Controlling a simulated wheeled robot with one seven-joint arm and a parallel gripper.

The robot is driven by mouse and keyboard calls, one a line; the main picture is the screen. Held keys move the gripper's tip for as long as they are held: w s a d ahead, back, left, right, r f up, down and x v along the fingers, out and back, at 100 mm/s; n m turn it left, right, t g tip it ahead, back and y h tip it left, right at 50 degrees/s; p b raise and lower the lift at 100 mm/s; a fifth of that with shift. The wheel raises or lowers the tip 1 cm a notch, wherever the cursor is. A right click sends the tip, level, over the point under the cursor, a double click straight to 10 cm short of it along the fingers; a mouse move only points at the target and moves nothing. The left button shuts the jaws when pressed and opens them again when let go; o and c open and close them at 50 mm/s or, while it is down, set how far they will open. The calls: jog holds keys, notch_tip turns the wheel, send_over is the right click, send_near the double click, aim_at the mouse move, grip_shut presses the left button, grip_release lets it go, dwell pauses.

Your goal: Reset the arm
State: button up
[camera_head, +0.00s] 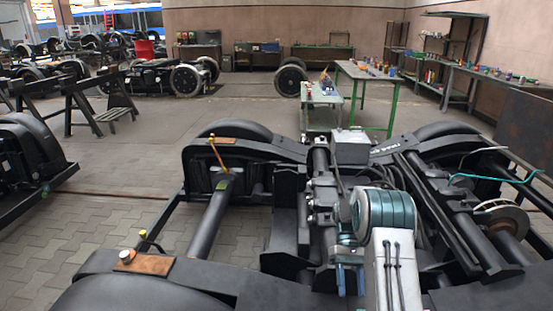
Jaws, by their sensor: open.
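My arm (390,270) rises from the bottom edge, right of the middle, white with dark cables and a teal banded joint. It is folded in front of a large black bogie frame (95,262). My gripper (350,290) hangs beside the arm's left side, with two blue fingers pointing down. The fingers stand a little apart and nothing shows between them. I cannot tell how far the fingertips are from the bogie parts behind them.
The near bogie fills the foreground, with a brake disc (502,218) and a teal bent pipe (495,178) at right. Another bogie (28,165) stands at left. Green-legged tables (366,72) stand farther back. Paved floor (150,180) lies clear at left of centre.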

jog(key=s+a+r+m+t+p, duration=0.1)
jog(key=s+a+r+t+p, duration=0.2)
jog(key=r, duration=0.5)
jog(key=s+r+t+p, duration=0.1)
jog(key=s+r+t, duration=0.2)
jog(key=s+r, duration=0.3)
jog(key=s+a+r+m+t+p, duration=0.1)
jog(key=s+a+r+t+p, duration=0.2)
jog(key=r, duration=0.6)
jog(key=s+r+m+t, duration=0.1)
jog(key=s+r+t, duration=0.2)
jog(key=s+t, duration=0.2)
jog(key=s+p, duration=0.1)
jog(key=s, duration=0.2)
jog(key=shift+s+h, duration=0.3)
jog(key=shift+s, duration=0.05)
